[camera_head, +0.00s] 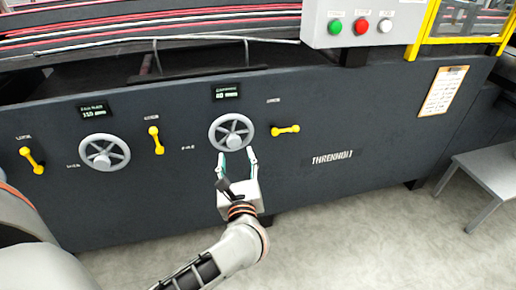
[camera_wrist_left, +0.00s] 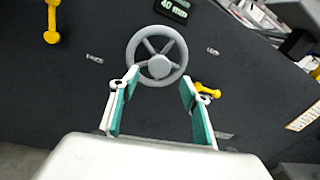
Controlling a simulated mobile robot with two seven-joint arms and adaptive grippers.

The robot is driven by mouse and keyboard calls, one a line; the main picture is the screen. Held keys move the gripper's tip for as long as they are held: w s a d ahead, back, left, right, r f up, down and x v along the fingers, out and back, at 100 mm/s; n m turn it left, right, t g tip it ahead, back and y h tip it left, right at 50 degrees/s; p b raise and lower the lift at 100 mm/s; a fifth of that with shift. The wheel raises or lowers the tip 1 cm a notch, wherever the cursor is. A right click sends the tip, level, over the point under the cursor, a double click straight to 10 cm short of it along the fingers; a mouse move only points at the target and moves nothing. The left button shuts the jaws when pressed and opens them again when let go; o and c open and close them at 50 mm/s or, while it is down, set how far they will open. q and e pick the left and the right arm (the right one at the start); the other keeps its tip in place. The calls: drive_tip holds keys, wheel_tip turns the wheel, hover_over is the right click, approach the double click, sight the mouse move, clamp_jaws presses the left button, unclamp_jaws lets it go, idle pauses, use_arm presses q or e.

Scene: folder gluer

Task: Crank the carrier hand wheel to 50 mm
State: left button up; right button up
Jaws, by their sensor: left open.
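The carrier hand wheel (camera_head: 231,132) is a grey spoked wheel on the dark machine panel, below a small display (camera_head: 227,92). In the left wrist view the wheel (camera_wrist_left: 157,56) sits just beyond my fingertips, and the display (camera_wrist_left: 171,9) reads 40 mm. My left gripper (camera_head: 236,157) is open and empty, in front of the wheel's lower edge. In the left wrist view its teal-padded fingers (camera_wrist_left: 157,83) are spread, one to each side of the wheel's lower part. I cannot tell whether they touch the rim. My right gripper is not in view.
A second hand wheel (camera_head: 104,152) with its own display (camera_head: 93,111) is to the left. A yellow lever (camera_head: 285,130) lies horizontal right of the carrier wheel; another (camera_head: 154,140) stands upright left of it. A button box (camera_head: 362,24) is above; a grey stool (camera_head: 488,175) stands right.

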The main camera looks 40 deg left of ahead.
sight(234, 144)
use_arm(q)
drive_tip(key=x, duration=0.7)
drive_tip(key=shift+w+a+r+b, duration=0.15)
drive_tip(key=shift+w+a+b, duration=0.05)
drive_tip(key=shift+a+b, duration=0.2)
drive_tip(key=shift+d, duration=0.1)
clamp_jaws()
